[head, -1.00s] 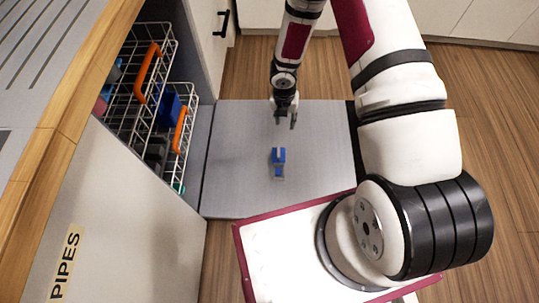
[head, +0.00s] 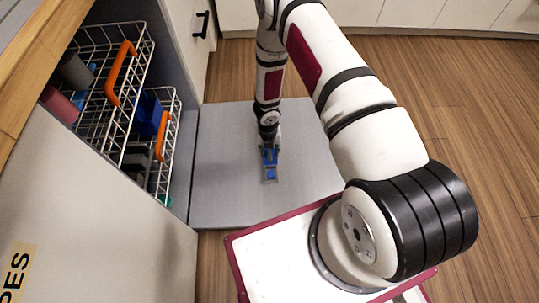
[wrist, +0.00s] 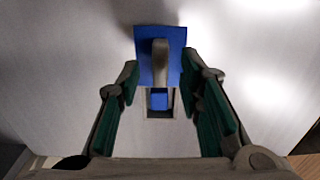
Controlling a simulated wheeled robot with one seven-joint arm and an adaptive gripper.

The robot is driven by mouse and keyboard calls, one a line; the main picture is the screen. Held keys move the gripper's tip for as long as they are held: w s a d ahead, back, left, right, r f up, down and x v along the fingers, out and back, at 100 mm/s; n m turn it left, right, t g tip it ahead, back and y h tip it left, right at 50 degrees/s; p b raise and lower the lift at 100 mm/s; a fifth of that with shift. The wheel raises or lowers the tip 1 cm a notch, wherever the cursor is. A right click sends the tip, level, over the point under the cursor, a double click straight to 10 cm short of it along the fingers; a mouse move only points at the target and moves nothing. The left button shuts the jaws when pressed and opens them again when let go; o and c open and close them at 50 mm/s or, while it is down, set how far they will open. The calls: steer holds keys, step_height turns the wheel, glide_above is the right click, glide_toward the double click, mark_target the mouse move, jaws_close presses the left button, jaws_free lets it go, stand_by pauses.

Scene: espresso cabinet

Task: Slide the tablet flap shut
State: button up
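The tablet flap is a blue square plate with a grey raised tab, in the upper middle of the wrist view (wrist: 146,62). Below it is the grey-rimmed tablet recess (wrist: 150,113) with a small blue block (wrist: 158,101) in it; the recess is uncovered. In the head view the recess (head: 270,179) lies on the open grey door, and my gripper (head: 270,157) is above the flap, partly hiding it. In the wrist view my gripper (wrist: 160,76) is open, its green-padded fingers on either side of the flap and recess. I see a gap on both sides; contact is not clear.
The grey open door (head: 225,165) lies flat and is otherwise bare. Wire racks with orange handles (head: 120,73) stand at the left, holding a blue item (head: 149,115). A wooden counter (head: 30,70) and pale cabinet front (head: 85,185) border the left. Wooden floor is clear at right.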

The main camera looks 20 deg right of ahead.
steer(key=shift+f, duration=1)
jaws_close()
